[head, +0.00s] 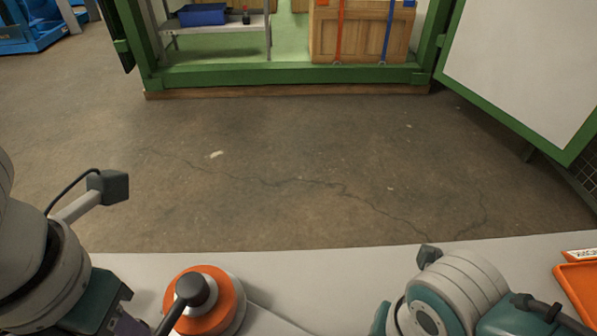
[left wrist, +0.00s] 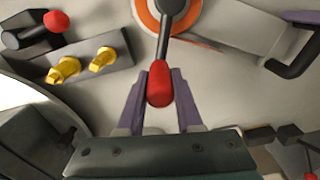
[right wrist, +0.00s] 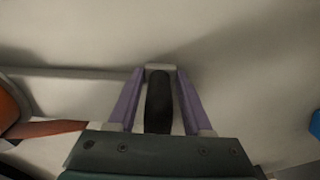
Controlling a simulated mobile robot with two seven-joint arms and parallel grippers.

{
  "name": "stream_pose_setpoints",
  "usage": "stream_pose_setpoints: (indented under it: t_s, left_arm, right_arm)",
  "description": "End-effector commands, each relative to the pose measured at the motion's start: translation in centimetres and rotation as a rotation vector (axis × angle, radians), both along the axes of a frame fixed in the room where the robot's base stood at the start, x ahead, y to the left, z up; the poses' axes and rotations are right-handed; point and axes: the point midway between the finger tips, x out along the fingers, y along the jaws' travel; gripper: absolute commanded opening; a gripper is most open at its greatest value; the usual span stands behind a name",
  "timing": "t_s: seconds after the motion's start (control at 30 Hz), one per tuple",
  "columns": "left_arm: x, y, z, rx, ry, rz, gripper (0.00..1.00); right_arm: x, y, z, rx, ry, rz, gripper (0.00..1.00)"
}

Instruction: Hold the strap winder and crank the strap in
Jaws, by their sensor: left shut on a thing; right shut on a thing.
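The strap winder shows at the bottom of the head view as an orange wheel (head: 234,296) with a dark hub and crank arm, on a light grey surface. In the left wrist view, the crank's red knob (left wrist: 160,88) sits between the purple fingers of my left gripper (left wrist: 164,76), which is shut on it. The crank arm (left wrist: 164,45) runs from the knob up to the hub. In the right wrist view, my right gripper (right wrist: 160,76) is shut on a black handle (right wrist: 159,105). An orange-brown strap (right wrist: 48,128) lies left of it. Both gripper tips are hidden in the head view.
A grey block with yellow fittings (left wrist: 66,68) and another red knob (left wrist: 56,21) stand beside the winder. An orange tray (head: 580,290) is at the right. Beyond open floor, a green-framed container (head: 290,75) holds a strapped wooden crate (head: 362,35).

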Motion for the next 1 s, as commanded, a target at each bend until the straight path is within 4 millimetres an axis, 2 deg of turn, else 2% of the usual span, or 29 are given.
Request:
stream_pose_setpoints:
  t_s: [0.03, 0.2, 0.73, 1.0]
  left_arm:
    - [0.3, 0.8, 0.0, 0.009, -0.001, 0.011, 0.00]
    - [1.1, 2.0, 0.0, 0.011, -0.003, 0.014, 0.00]
    - [4.6, 4.7, 0.0, 0.012, -0.007, 0.011, 0.00]
    - [6.4, 5.2, 0.1, 0.013, -0.008, -0.183, 0.00]
  right_arm:
    - [0.1, -0.3, 0.0, -0.006, -0.001, -0.004, 0.00]
    - [0.0, -0.4, 0.0, -0.008, 0.000, -0.004, 0.00]
    - [-0.1, -0.5, -0.1, -0.012, 0.003, -0.002, 0.00]
    - [-0.1, -0.5, -0.1, -0.013, 0.005, -0.001, 0.00]
